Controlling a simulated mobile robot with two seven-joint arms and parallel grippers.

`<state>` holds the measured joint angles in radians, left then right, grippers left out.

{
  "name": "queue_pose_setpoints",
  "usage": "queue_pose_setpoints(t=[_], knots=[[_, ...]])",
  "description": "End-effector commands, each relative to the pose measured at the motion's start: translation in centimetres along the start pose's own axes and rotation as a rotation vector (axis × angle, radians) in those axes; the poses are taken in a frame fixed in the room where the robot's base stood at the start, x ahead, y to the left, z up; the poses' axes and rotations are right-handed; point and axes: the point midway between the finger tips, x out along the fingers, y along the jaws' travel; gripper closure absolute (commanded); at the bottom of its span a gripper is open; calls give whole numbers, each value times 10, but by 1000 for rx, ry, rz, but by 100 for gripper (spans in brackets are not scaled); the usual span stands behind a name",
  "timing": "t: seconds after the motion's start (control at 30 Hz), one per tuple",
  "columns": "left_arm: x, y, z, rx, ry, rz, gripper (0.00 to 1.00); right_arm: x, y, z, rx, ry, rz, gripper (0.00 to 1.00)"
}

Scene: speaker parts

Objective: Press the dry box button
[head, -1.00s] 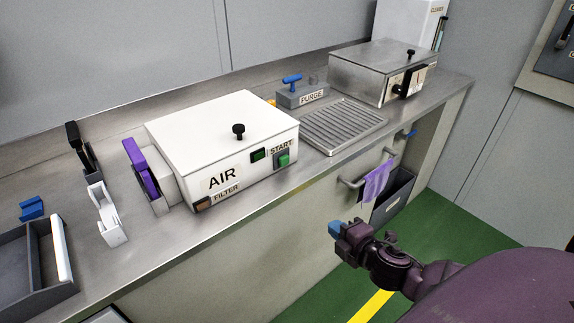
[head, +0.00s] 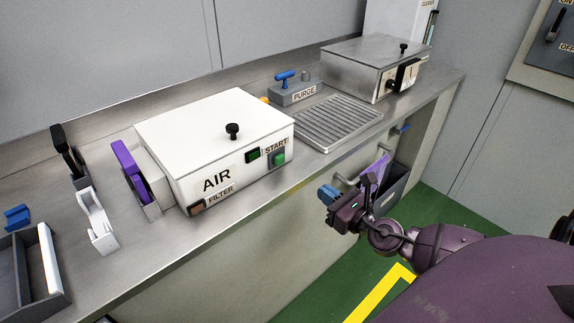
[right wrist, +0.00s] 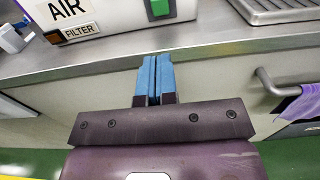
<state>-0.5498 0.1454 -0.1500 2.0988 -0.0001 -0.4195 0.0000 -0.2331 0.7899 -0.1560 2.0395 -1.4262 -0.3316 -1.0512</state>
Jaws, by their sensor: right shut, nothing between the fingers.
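The white box (head: 205,135) marked AIR, FILTER and START stands on the steel counter, lid down, with a black knob on top. Its green button (head: 279,159) is on the front face under the START label, right of a small dark panel with a green light (head: 253,155). The button also shows at the top of the right wrist view (right wrist: 160,8). My right gripper (head: 328,194) is in front of the counter, lower and to the right of the button, apart from it. Its blue fingers (right wrist: 153,78) are shut and empty. My left gripper is out of view.
A metal rail with a purple cloth (head: 374,172) and a dark bin (head: 394,188) are on the counter front near my right gripper. A ribbed drain tray (head: 338,122), PURGE block (head: 296,95) and steel box (head: 360,68) stand to the right. The space before the white box is clear.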

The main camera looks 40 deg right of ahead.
Motion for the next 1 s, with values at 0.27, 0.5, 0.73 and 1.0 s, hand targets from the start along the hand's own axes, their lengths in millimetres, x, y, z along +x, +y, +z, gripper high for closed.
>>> queue_pose_setpoints(t=[0.27,0.5,0.73,1.0], knots=[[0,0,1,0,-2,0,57,1,0,0,3,0,-1,100],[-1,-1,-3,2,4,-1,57,21,0,2,4,-5,1,100],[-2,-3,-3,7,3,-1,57,55,0,3,4,-5,0,100],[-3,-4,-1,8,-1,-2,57,95,0,1,5,-2,0,100]])
